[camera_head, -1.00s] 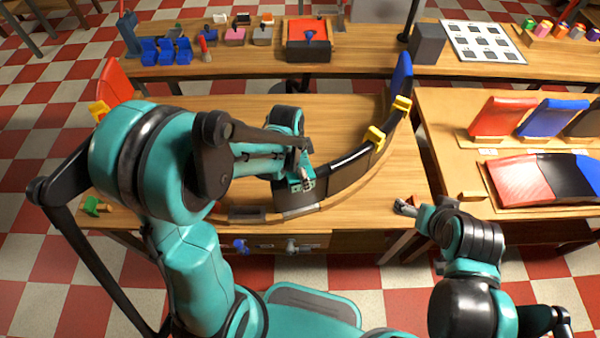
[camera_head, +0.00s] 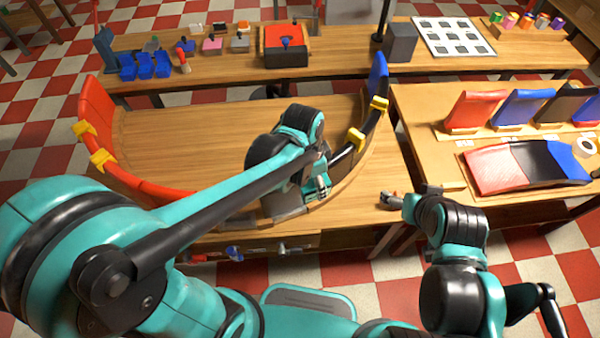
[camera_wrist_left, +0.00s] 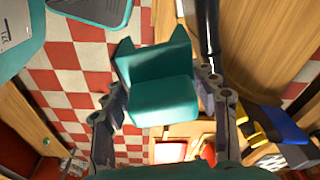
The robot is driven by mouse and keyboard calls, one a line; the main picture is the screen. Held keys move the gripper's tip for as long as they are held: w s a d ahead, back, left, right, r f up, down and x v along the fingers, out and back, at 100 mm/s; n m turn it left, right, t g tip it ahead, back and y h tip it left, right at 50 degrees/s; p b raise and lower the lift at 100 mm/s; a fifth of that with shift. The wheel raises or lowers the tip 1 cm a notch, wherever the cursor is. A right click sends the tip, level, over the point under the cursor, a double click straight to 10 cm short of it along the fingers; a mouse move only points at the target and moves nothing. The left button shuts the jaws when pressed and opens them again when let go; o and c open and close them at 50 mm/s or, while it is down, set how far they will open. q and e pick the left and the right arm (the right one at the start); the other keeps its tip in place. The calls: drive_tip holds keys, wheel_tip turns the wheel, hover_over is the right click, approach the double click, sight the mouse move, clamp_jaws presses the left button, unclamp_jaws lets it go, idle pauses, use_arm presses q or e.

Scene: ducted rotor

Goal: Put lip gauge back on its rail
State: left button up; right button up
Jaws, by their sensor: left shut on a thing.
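A teal notched block, which I take to be the lip gauge (camera_wrist_left: 160,95), sits between the fingers of my left gripper (camera_wrist_left: 165,105) in the left wrist view. The gripper is shut on it. In the head view my left gripper (camera_head: 318,187) is at the front right of the curved wall, over the table's front part; the gauge is hard to tell from my teal wrist there. My right gripper (camera_head: 390,200) is low beside the right table, apart from the gauge; its fingers are too small to read. I cannot pick out the rail with certainty.
The curved duct wall has a red section (camera_head: 95,110) with yellow clips and a dark section (camera_head: 345,160) ending in blue. Blue and grey knobs (camera_head: 235,252) show below the front edge. The right table (camera_head: 430,135) holds coloured panels. The duct's middle tabletop (camera_head: 190,140) is clear.

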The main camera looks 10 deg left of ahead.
use_arm(q)
drive_tip(key=shift+s+d+r, duration=0.35)
drive_tip(key=shift+d+r, duration=0.25)
drive_tip(key=shift+d, duration=0.05)
drive_tip(key=shift+r+p, duration=0.25)
drive_tip(key=shift+p, duration=0.15)
drive_tip(key=shift+r+p, duration=1.8)
drive_tip(key=shift+r, duration=0.35)
